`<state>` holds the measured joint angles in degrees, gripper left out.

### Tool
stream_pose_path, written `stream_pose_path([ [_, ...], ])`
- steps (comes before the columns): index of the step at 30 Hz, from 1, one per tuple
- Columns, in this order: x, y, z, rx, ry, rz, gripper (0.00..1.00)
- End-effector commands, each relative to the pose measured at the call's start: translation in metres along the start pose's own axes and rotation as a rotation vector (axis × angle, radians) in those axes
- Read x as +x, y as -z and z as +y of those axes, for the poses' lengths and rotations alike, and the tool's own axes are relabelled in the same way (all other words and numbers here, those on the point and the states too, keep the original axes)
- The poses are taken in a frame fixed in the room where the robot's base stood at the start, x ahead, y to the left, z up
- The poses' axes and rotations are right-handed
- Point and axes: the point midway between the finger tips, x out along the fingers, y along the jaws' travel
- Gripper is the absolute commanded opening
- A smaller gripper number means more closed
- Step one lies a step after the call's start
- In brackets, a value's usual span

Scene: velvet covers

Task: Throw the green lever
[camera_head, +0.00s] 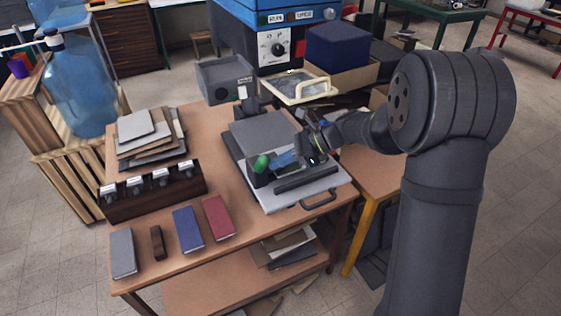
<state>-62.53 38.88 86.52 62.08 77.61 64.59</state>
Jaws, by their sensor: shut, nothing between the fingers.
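The green lever (261,163) shows as a small green knob at the left front of a grey press-like device (263,134) on the wooden table. A blue part (285,160) lies just right of the green knob, close to my gripper. My gripper (303,163) is shut and empty, just right of the blue part and above the device's light grey base plate. Whether its fingertips touch the device cannot be told at this size. The lever's shaft is hard to make out.
A dark box with several white-topped parts (152,192) stands at the table's left. Grey, brown, blue and red velvet-like blocks (187,230) lie along the front left. A cream-handled frame (300,88) and a blue machine (270,18) stand behind.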

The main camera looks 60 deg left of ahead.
Motion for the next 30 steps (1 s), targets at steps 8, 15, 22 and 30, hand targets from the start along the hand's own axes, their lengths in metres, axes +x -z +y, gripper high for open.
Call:
stream_pose_path([
  [8, 0.006, -0.01, 0.006, -0.047, 0.039, 0.117, 0.0],
  [15, 0.016, -0.022, 0.014, -0.119, 0.108, 0.312, 0.0],
  [22, 0.029, -0.03, 0.021, -0.189, 0.178, 0.507, 0.0],
  [30, 0.044, -0.034, 0.028, -0.237, 0.234, 0.661, 0.0],
])
